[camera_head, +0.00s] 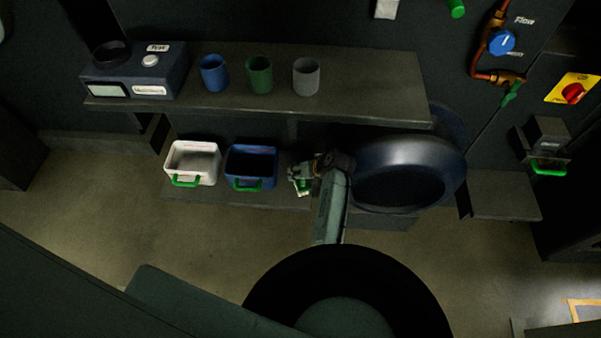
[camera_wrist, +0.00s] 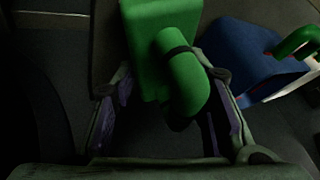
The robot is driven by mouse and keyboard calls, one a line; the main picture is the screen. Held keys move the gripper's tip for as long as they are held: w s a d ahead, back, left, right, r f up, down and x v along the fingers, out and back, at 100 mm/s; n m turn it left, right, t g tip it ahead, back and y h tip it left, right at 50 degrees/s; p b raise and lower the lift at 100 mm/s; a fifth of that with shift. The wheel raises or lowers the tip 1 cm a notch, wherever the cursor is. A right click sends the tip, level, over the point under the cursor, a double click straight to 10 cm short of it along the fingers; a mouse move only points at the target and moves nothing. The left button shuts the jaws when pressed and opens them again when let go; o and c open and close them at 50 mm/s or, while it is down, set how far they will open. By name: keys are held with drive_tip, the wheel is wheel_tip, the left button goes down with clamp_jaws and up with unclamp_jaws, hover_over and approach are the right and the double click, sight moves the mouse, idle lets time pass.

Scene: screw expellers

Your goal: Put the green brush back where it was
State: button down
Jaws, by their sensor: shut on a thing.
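My gripper (camera_head: 301,172) is low at the shelving, just right of the blue bin. In the wrist view my gripper (camera_wrist: 172,80) has its fingers on either side of the green brush (camera_wrist: 183,78), shut on its rounded, curved handle. A broad green part of the brush lies beyond the handle, at the top of the picture. In the head view a small bit of green and white shows at the fingertips; the rest of the brush is hidden by my gripper. Whether the brush touches the shelf cannot be told.
The blue bin (camera_head: 251,167) with a green handle and the white bin (camera_head: 192,161) stand to the left on the lower shelf. A large dark round drum (camera_head: 412,150) is close on the right. The upper shelf (camera_head: 380,90) holds three cups and a test device (camera_head: 135,75).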

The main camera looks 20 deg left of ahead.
drive_tip(key=shift+f, duration=0.35)
drive_tip(key=shift+f, duration=0.15)
drive_tip(key=c, duration=1)
unclamp_jaws()
drive_tip(key=shift+o, duration=0.2)
drive_tip(key=shift+d+r, duration=0.15)
drive_tip(key=shift+r, duration=0.15)
drive_tip(key=v, duration=1.1)
drive_tip(key=shift+s+d+r, duration=0.15)
drive_tip(key=shift+r, duration=0.1)
